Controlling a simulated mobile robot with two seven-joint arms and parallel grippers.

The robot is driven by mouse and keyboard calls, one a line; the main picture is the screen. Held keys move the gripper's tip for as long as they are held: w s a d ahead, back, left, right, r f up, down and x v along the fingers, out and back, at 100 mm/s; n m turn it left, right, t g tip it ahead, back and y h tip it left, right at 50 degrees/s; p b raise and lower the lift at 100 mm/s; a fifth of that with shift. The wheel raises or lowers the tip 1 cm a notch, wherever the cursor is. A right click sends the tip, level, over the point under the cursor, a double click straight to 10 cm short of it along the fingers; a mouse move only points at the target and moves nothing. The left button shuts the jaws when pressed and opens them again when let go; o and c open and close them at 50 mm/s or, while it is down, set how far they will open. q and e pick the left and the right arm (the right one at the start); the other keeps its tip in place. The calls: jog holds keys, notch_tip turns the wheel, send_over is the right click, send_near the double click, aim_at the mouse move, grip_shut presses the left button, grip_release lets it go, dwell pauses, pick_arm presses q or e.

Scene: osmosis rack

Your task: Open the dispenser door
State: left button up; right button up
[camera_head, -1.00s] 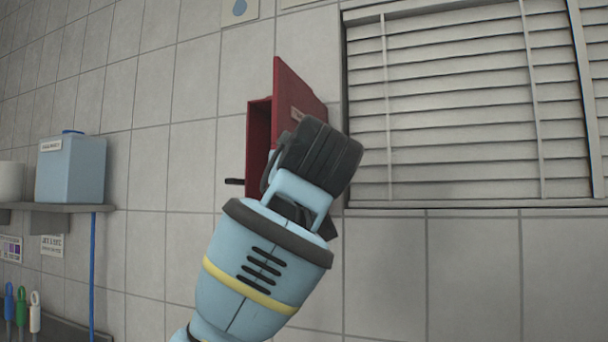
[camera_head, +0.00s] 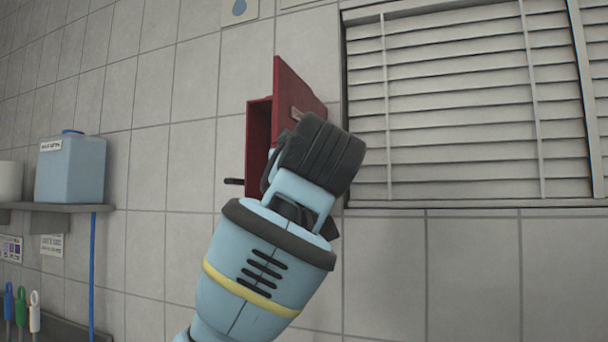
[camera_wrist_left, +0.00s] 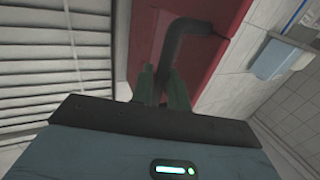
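The dispenser is a red box (camera_head: 259,125) on the tiled wall in the head view. Its red door (camera_head: 297,88) stands swung out to the right, with a dark gap between door and box. My left arm comes up from below, and its wrist hides the lower door. In the left wrist view, the dark bent handle (camera_wrist_left: 182,42) stands out from the red door (camera_wrist_left: 225,15). The two greenish fingers of my left gripper (camera_wrist_left: 162,89) lie on either side of the handle's near end and appear closed on it. My right gripper is not in view.
A window with slatted blinds (camera_head: 460,110) is right of the dispenser. A short black rod (camera_head: 234,181) sticks out at the box's lower left. A shelf (camera_head: 60,207) with a blue container (camera_head: 70,170) is at the left. The wall below the window is clear.

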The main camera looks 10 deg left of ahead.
pick_arm(q)
jog(key=v, duration=0.7)
dwell(0.5)
